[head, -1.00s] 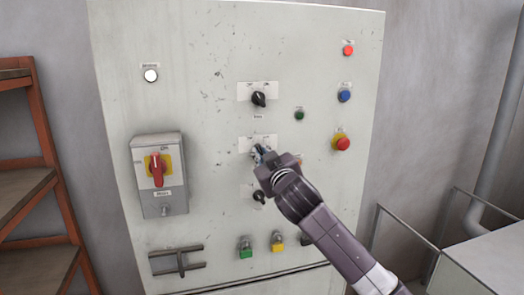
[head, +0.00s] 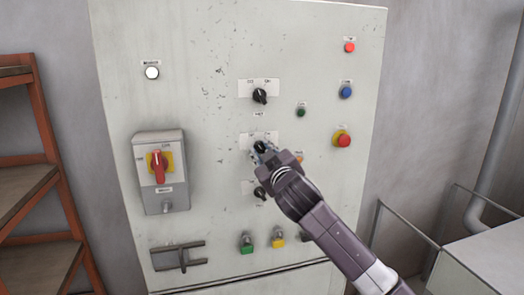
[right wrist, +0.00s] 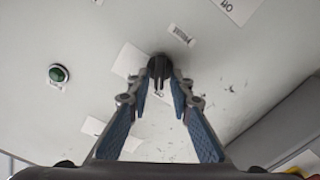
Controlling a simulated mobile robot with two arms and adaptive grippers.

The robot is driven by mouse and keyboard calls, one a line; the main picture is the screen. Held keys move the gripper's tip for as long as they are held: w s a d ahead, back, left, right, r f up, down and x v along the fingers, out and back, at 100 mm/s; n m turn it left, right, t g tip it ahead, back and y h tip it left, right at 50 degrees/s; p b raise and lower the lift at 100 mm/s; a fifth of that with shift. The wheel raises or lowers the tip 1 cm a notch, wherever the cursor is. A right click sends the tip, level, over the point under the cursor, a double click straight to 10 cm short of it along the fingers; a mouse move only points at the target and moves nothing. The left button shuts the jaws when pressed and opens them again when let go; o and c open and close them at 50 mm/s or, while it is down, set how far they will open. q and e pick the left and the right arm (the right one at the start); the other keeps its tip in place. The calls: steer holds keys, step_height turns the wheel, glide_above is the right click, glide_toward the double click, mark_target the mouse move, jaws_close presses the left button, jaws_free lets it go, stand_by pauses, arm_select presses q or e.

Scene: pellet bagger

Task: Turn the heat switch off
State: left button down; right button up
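Three black rotary switches sit one above another on the grey cabinet door: an upper one (head: 260,96), a middle one (head: 260,146) and a lower one (head: 260,193). Their labels are too small to read surely, so I cannot tell by name which is the heat switch. My right gripper (head: 262,149) is at the middle switch and partly hides it. In the right wrist view its fingertips (right wrist: 162,77) close in on both sides of the black knob (right wrist: 158,67), which sits between them. My left gripper is not in view.
A red-handled main switch box (head: 160,170) is at the left of the door. An emergency button (head: 342,139) and other buttons are at the right. Green (head: 246,244) and yellow (head: 277,239) buttons sit low. A shelf (head: 35,180) stands left, a railing right.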

steer(key=shift+o, duration=0.3)
steer(key=v, duration=1.2)
